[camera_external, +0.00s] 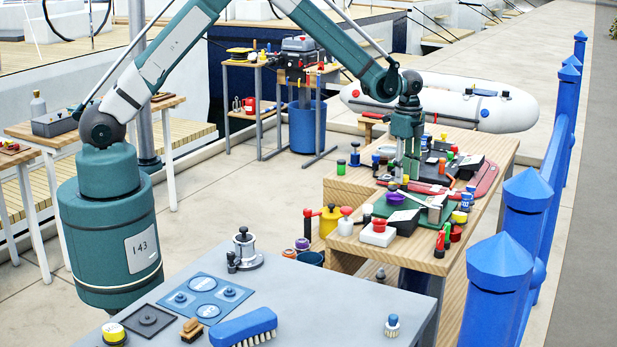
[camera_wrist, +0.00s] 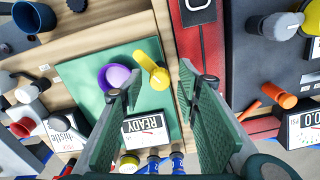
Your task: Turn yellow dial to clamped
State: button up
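In the wrist view a yellow dial (camera_wrist: 153,71) with a lever-like handle sits on a green plate (camera_wrist: 82,78). A purple round knob (camera_wrist: 114,76) is just left of it. A small display (camera_wrist: 147,128) on the plate shows the word READY, upside down. My gripper (camera_wrist: 160,76) is open, with the dial showing between its fingertips, nearer the left one. I cannot tell whether either finger touches it. In the external view my gripper (camera_external: 405,165) points down over the wooden bench. There I cannot clearly make out the dial.
A red panel (camera_wrist: 204,55) adjoins on the right, with a dark unit and an orange handle (camera_wrist: 279,96) beyond. A blue cup (camera_wrist: 34,17) stands at upper left. In the external view several knobs and gadgets crowd the bench (camera_external: 345,190) around my gripper.

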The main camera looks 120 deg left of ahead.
jog(key=c, duration=0.9)
jog(key=shift+n+b, duration=0.35)
jog(key=shift+n, duration=0.05)
jog(key=shift+f+n+b, duration=0.1)
jog(key=shift+n+b, duration=0.55)
jog(key=shift+n, duration=0.25)
jog(key=n+b, duration=0.2)
jog(key=n, duration=0.1)
jog(key=n+b, duration=0.2)
jog(key=n, duration=0.4)
